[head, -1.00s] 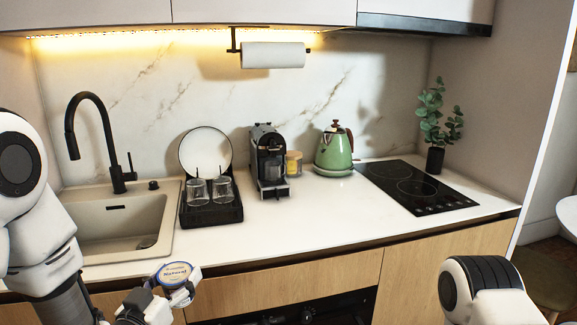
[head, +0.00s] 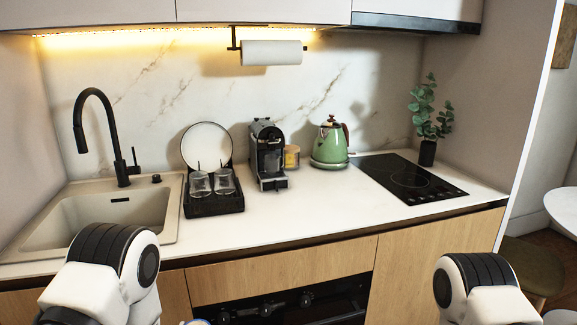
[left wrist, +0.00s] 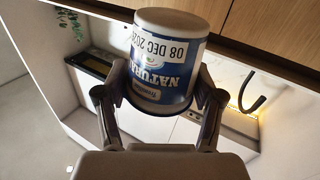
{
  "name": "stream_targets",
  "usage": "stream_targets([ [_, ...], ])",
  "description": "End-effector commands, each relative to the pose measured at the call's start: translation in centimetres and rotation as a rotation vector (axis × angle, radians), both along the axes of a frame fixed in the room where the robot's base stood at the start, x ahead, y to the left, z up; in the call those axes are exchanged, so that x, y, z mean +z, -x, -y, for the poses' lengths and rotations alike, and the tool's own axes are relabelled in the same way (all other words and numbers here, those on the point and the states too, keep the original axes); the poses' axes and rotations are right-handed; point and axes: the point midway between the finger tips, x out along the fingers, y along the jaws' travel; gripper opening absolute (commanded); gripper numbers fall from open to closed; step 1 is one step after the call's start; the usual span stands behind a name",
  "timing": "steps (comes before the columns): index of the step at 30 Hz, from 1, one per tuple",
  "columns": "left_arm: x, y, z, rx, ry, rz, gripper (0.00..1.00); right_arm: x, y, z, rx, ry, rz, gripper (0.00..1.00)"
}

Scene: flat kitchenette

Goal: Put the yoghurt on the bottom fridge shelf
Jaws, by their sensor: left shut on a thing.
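The yoghurt is a blue and white tub (left wrist: 165,62) with "NATURAL" and a date printed on it. In the left wrist view my left gripper (left wrist: 160,98) is shut around it, one finger on each side. In the head view only a sliver of the tub's lid (head: 196,322) shows at the bottom edge, and the left gripper is out of frame below my left arm. My right gripper is out of view; only part of the right arm shows at the lower right. No fridge or shelf is recognisable in these frames.
The white counter (head: 300,215) holds a sink (head: 80,222), a dish rack (head: 213,205), a coffee machine (head: 268,160), a green kettle (head: 330,143) and a black hob (head: 410,180). An oven (head: 290,308) is below. A round white table (head: 565,208) and stool (head: 530,265) stand at right.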

Motion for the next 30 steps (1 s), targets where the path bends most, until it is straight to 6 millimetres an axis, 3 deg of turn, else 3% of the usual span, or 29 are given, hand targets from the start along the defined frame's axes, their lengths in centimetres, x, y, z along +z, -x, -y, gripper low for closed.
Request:
stream_targets([
  [3,-3.7,-0.6,0.8,0.035,-0.001,-0.001,0.21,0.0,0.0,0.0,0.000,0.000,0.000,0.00],
  [6,-4.8,-1.9,1.1,0.091,-0.001,0.005,0.21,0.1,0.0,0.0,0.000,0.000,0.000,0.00],
  [11,-3.0,-3.9,0.2,0.166,0.000,0.005,0.21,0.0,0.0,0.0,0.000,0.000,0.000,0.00],
  [19,-0.4,0.2,-0.3,0.191,-0.001,-0.001,0.21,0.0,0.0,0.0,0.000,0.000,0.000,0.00],
  [30,-0.3,0.2,-0.3,0.190,0.000,0.000,0.21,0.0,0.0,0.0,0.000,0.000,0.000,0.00],
])
